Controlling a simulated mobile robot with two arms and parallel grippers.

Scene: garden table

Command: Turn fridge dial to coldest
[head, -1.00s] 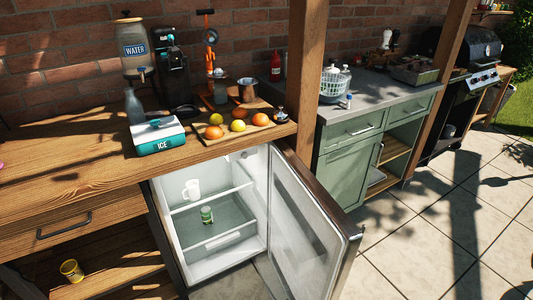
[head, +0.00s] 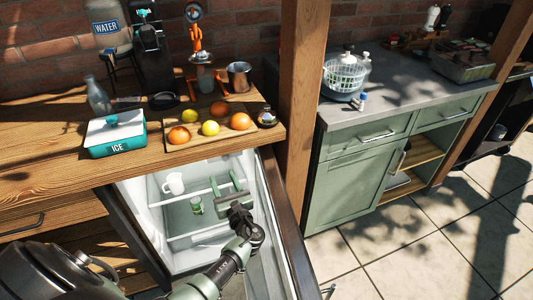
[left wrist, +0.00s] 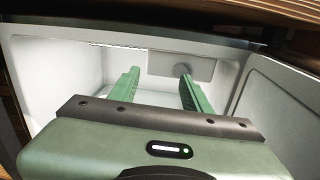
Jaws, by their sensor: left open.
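The small fridge (head: 183,254) stands open under the wooden counter. Its door (head: 278,215) is swung out to the right. In the left wrist view, a grey housing (left wrist: 207,69) sits high on the lit inner back wall, with a small round shape, probably the dial, right by my right-hand finger's tip; its setting cannot be read. My left gripper (head: 232,181) is open and empty inside the fridge opening, and its two green fingers (left wrist: 159,77) point inward in the wrist view. In the head view the gripper and counter hide the dial. My right gripper is not in view.
The counter edge (head: 190,159) overhangs the opening. Fruit on a board (head: 222,136) and an ice box (head: 115,139) stand above. Tiled floor lies right.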

